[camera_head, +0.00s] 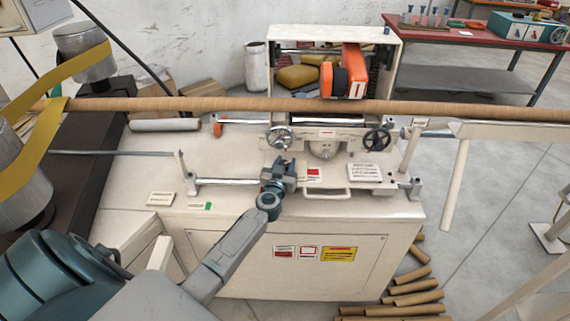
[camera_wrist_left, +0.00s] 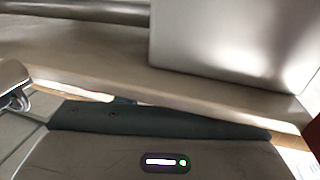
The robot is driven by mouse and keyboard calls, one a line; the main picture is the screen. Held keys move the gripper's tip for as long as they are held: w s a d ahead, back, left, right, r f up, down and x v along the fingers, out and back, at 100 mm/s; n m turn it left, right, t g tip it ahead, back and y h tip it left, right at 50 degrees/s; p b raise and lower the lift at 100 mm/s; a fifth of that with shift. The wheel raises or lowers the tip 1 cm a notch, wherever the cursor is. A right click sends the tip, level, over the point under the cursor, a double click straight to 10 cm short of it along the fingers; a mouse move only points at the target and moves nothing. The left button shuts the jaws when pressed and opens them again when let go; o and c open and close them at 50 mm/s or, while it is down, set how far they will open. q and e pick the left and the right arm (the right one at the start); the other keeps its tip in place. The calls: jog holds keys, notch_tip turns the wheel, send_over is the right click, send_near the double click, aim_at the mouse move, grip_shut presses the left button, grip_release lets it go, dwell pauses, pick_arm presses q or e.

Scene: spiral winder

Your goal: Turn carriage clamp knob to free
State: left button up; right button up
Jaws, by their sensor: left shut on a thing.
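The cream carriage (camera_head: 331,174) sits on its guide rail (camera_head: 228,181) at the front of the winder's top. My left gripper (camera_head: 283,168) is at the carriage's left end, shut on what I take to be the carriage clamp knob. The jaws hide the knob, so I cannot tell its turn position. In the left wrist view, my dark gripper body (camera_wrist_left: 160,122) lies close against cream machine surfaces (camera_wrist_left: 232,45), and the fingertips and knob do not show. My right gripper is not in view.
A long brown tube (camera_head: 220,104) crosses above the machine. An orange belt unit (camera_head: 353,72) is behind it. Cut tubes (camera_head: 415,285) lie on the floor at right.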

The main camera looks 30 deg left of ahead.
pick_arm(q)
jog(key=shift+r+n+g+y+p, duration=0.15)
jog(key=shift+n+g+y+p, duration=0.35)
jog(key=shift+n+y+p, duration=0.45)
jog(key=shift+r+n+g+y+p, duration=0.1)
jog(key=shift+n+g+y+p, duration=0.45)
jog(key=shift+y+p, duration=0.7)
jog(key=shift+n+g+y+p, duration=0.25)
jog(key=shift+n+y+p, duration=0.05)
jog(key=shift+n+p, duration=0.15)
jog(key=n+g+y+p, duration=0.1)
jog(key=n+g+y, duration=0.1)
jog(key=shift+f+y, duration=0.15)
jog(key=shift+y, duration=0.15)
jog(key=shift+f+n+g+y, duration=0.1)
jog(key=shift+n+g+y, duration=0.5)
jog(key=shift+g, duration=0.3)
jog(key=shift+s+a+g, duration=0.1)
jog(key=shift+g, duration=0.2)
jog(key=o, duration=1)
jog(key=b+v, duration=0.1)
jog(key=v, duration=0.9)
jog(key=shift+s+d+f+b, duration=0.2)
jog(key=shift+d+b, duration=0.1)
jog(key=shift+d, duration=0.1)
